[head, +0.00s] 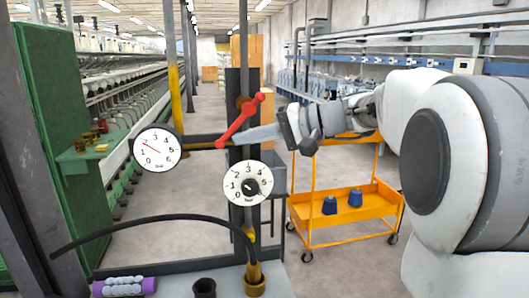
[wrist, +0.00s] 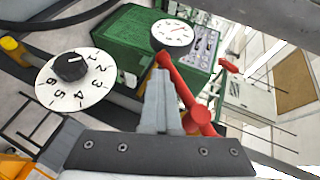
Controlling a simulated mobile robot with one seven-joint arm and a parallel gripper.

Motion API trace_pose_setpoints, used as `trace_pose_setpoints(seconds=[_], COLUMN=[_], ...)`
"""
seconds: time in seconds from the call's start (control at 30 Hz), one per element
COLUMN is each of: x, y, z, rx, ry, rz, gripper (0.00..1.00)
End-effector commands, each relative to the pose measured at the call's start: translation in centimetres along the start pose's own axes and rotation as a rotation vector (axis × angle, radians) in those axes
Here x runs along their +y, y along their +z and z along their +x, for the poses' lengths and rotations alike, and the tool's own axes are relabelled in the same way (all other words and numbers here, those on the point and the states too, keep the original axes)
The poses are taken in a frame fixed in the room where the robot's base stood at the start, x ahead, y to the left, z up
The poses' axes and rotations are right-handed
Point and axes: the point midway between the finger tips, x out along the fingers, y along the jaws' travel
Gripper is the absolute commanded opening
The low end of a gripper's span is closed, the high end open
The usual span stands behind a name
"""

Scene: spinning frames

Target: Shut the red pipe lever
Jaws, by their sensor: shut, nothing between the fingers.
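The red pipe lever (head: 239,120) slants across the upright dark pipe in the head view, its upper end to the right and its lower end to the left. In the wrist view the red lever (wrist: 187,97) runs down to the right, just right of my fingers. My gripper (head: 242,136) is shut and empty, reaching in from the right against or very near the lever's lower half. In the wrist view my gripper's fingertips (wrist: 160,75) lie together near one end of the lever. I cannot tell for certain whether they touch it.
A round gauge (head: 157,149) stands left of the lever and a numbered dial (head: 248,184) below it. A black hose (head: 150,222) arches across the front. An orange cart (head: 340,208) stands behind on the right. Green machinery (head: 55,110) lines the left.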

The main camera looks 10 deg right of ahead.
Motion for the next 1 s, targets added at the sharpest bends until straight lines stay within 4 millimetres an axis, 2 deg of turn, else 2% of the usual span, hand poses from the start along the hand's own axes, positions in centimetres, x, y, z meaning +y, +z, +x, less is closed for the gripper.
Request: trace_pose_setpoints(seconds=[0.03, 0.17, 0.7, 0.8, 1.0], x=[0.7, 0.3, -2.2, -2.6, -3.3], y=[0.3, 0.5, 1.2, 1.2, 1.2], z=[0.5, 1.0, 2.2, 2.3, 2.3], rx=[0.001, 0.003, 0.014, 0.015, 0.016], ry=[-0.042, -0.151, -0.568, -0.622, -0.622], rz=[0.020, 0.077, 0.293, 0.322, 0.320], gripper=[0.00, 0.00, 0.00, 0.00, 0.00])
